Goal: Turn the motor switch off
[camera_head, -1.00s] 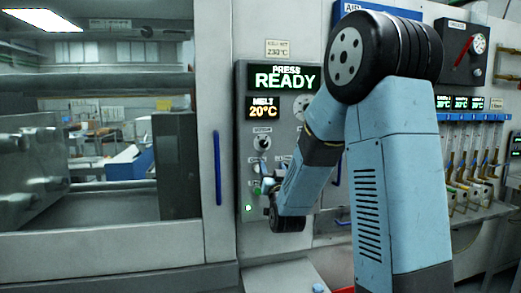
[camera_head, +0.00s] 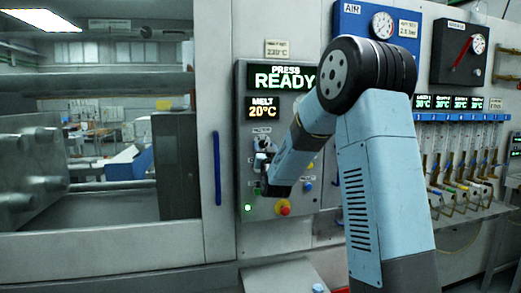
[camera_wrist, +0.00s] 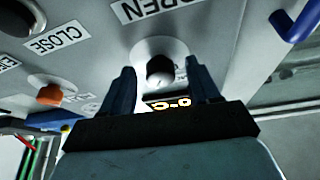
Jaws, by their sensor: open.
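The motor switch (camera_head: 261,143) is a dark round knob on the grey control panel, below the amber MELT display (camera_head: 265,107). My gripper (camera_head: 261,160) is at the panel and partly covers the area around the knob. In the wrist view the dark knob (camera_wrist: 160,70) on its pale round base lies between the two fingertips of my open gripper (camera_wrist: 157,75). The fingers stand on either side of it with gaps visible. Whether they touch the panel, and which way the knob points, I cannot tell. The PRESS display (camera_head: 285,78) reads READY.
A green lamp (camera_head: 248,208) glows low on the panel, beside a red button (camera_head: 284,208) on a yellow base. A blue door handle (camera_head: 217,168) stands left of the panel. OPEN (camera_wrist: 150,8) and CLOSE (camera_wrist: 57,39) labels and an orange button (camera_wrist: 50,95) are near the knob.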

